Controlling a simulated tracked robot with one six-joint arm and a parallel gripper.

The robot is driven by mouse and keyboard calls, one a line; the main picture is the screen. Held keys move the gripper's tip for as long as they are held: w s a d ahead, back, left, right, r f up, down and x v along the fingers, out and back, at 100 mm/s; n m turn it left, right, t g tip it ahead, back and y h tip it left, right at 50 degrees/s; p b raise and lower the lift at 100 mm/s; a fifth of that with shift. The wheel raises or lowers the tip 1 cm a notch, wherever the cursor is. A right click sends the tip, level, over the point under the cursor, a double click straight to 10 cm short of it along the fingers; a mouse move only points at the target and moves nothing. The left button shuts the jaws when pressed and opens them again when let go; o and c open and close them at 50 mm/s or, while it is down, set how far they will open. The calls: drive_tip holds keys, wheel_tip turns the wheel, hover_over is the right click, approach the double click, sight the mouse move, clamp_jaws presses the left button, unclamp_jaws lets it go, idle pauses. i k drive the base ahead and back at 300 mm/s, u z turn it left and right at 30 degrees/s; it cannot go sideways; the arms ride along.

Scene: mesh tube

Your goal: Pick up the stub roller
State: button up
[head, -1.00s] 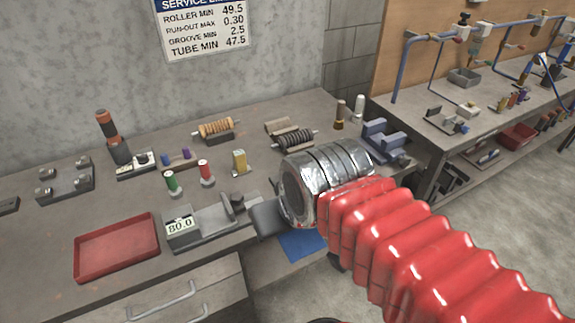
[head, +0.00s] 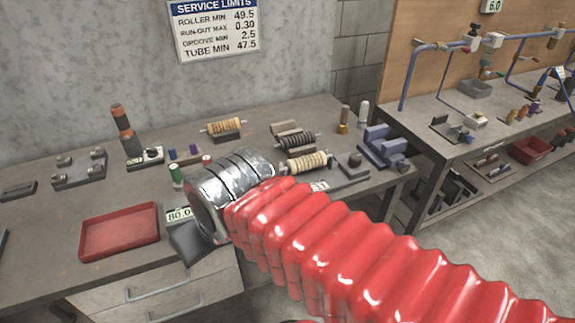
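Three rollers with thin end shafts lie across the back of the bench: an orange-tan one (head: 225,127) on a dark cradle, a dark grooved one (head: 297,141) and a cream ribbed one (head: 307,161). I cannot tell which of them is the stub roller. My arm reaches in from the lower right in a red bellows sleeve with a silver wrist. A dark grey part of my gripper (head: 189,241) shows below the wrist, at the bench's front edge. It is apart from the rollers. Its fingertips are not clear, and the wrist hides part of the bench.
A red tray (head: 120,231) lies at the front left. A gauge reading 80.0 (head: 179,214) is partly hidden by my wrist. Green (head: 176,174) and red (head: 207,161) small cylinders stand behind it. Blue V-blocks (head: 383,146) sit at the right end. A second bench (head: 430,140) stands right.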

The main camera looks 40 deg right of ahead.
sight(301, 164)
drive_tip(key=u, duration=1.85)
drive_tip(key=k, duration=1.4)
drive_tip(key=z, duration=1.4)
